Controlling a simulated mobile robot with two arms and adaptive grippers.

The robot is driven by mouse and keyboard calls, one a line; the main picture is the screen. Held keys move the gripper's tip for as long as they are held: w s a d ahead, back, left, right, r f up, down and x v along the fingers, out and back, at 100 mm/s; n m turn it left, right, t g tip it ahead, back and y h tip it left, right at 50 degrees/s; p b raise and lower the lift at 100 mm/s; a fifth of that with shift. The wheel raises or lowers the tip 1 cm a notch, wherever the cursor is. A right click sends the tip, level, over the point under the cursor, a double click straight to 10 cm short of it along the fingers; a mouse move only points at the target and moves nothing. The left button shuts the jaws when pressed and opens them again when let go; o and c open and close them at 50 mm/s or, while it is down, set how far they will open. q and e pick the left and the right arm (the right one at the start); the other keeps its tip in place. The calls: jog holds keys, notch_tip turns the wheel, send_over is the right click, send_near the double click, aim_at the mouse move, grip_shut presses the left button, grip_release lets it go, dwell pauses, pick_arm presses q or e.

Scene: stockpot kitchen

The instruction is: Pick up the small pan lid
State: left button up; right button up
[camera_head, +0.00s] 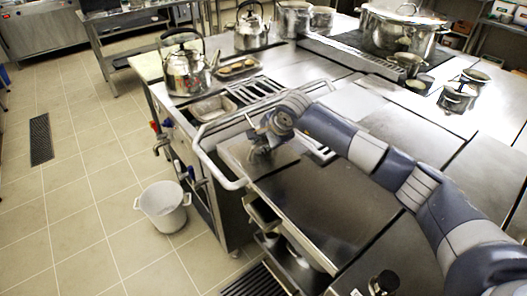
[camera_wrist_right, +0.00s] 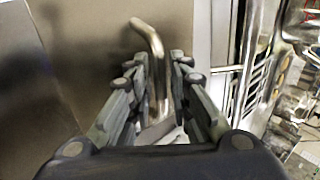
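My right gripper (camera_head: 262,142) is low over the dark steel worktop, close to its left edge. In the right wrist view its two fingers (camera_wrist_right: 159,85) stand a little apart, with a bent metal rod (camera_wrist_right: 150,38) seen between them. I cannot tell whether this rod is the handle of the small pan lid or part of the counter, or whether the fingers touch it. No lid can be made out for sure under the gripper, which hides that spot in the head view. My left gripper is not in view.
A curved rail (camera_head: 212,168) runs along the counter edge beside the gripper. Kettles (camera_head: 186,72) and a large stockpot (camera_head: 397,30) stand farther back. A small pot (camera_head: 457,97) stands at right. A white bucket (camera_head: 163,205) is on the floor. The front worktop (camera_head: 325,205) is clear.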

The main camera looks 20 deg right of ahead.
jog(key=shift+c, duration=0.3)
jog(key=shift+r, duration=0.1)
grip_shut()
